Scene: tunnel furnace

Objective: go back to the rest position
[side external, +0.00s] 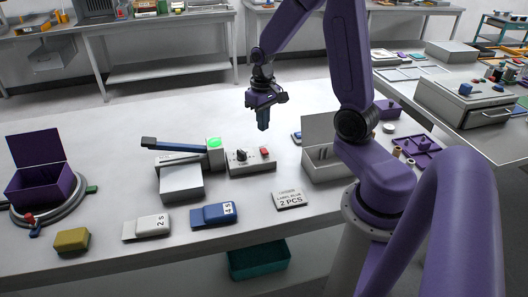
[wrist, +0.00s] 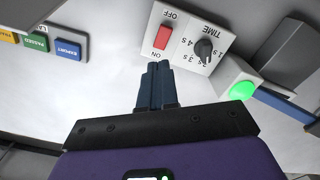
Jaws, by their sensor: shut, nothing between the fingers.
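My gripper (side external: 263,122) hangs over the white table, behind the control box (side external: 251,160), with its fingers pointing down. In the wrist view my gripper (wrist: 158,68) has its two dark blue fingers together, with nothing between them. The control box in the wrist view (wrist: 187,38) has a red OFF switch and a black TIME knob. A lit green button (side external: 214,143) sits beside the box on the furnace unit (side external: 181,180); the green button also shows in the wrist view (wrist: 240,91).
A white open box (side external: 322,170) stands right of my gripper. A purple open box (side external: 42,190) stands far left.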

